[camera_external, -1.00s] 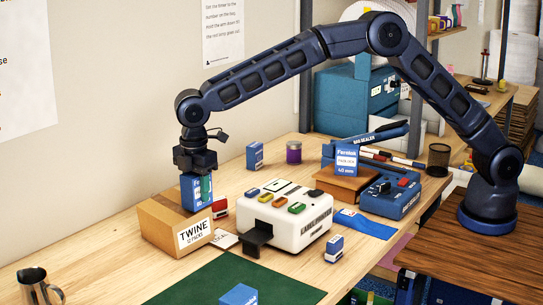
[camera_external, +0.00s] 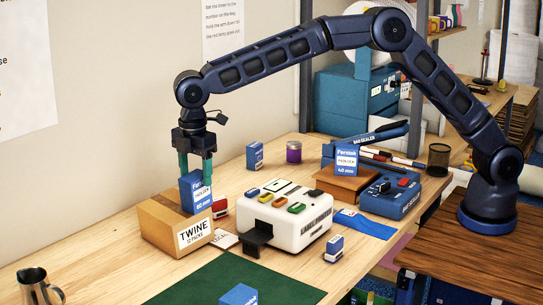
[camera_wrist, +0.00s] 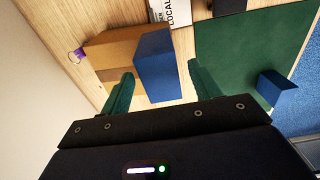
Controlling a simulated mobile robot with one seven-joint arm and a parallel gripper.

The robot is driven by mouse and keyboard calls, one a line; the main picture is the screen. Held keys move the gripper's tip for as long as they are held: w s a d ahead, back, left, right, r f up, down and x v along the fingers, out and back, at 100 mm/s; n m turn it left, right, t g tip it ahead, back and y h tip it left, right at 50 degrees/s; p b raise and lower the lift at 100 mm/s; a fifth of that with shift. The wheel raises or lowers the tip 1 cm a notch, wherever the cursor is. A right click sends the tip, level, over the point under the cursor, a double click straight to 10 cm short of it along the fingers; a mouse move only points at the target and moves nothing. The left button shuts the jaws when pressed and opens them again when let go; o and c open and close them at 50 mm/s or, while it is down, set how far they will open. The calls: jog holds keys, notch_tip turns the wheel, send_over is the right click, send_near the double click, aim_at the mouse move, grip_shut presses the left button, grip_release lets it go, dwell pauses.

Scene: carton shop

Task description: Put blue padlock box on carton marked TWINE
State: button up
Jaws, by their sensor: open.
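The blue padlock box (camera_external: 193,192) stands upright on top of the brown carton marked TWINE (camera_external: 163,222). In the wrist view, the blue box (camera_wrist: 155,65) shows ahead of the fingers, with the carton (camera_wrist: 107,52) under it. My gripper (camera_external: 196,170) is open just above the box. Its green fingers are apart; in the wrist view the gripper (camera_wrist: 160,85) has one finger on each side of the box's near end. Whether a finger still touches the box I cannot tell.
A white device with coloured buttons (camera_external: 285,218) stands right of the carton, with a red item (camera_external: 220,207) between. A metal cup (camera_external: 38,285) is front left.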

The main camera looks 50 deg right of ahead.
notch_tip(320, 180, up, 8)
dwell(0.4)
jog(key=shift+d, duration=0.1)
jog(key=s+d+r+m+t, duration=0.15)
jog(key=d+r, duration=0.35)
jog(key=d, duration=0.5)
jog(key=d+r+m, duration=0.3)
jog(key=d+r, duration=0.1)
jog(key=d, duration=0.5)
jog(key=s+d+r+m, duration=0.15)
jog(key=d+r, duration=0.35)
jog(key=d, duration=0.5)
jog(key=s+d+r+m+t, duration=0.1)
jog(key=s+d+m, duration=0.1)
jog(key=s+d, duration=0.5)
jog(key=s+d+r+m, duration=0.1)
jog(key=s+d+m, duration=0.1)
jog(key=d, duration=0.9)
jog(key=s+d+f+m+t, duration=0.1)
jog(key=s+d+f+m, duration=0.3)
jog(key=s+d, duration=0.4)
jog(key=s+d+f+m+t, duration=0.1)
jog(key=s+d+f+m, duration=0.3)
jog(key=s+d, duration=0.5)
jog(key=s+f, duration=0.2)
jog(key=s, duration=0.4)
jog(key=shift+s+d+f, duration=0.15)
jog(key=shift+s+d, duration=0.05)
jog(key=shift+s, duration=0.05)
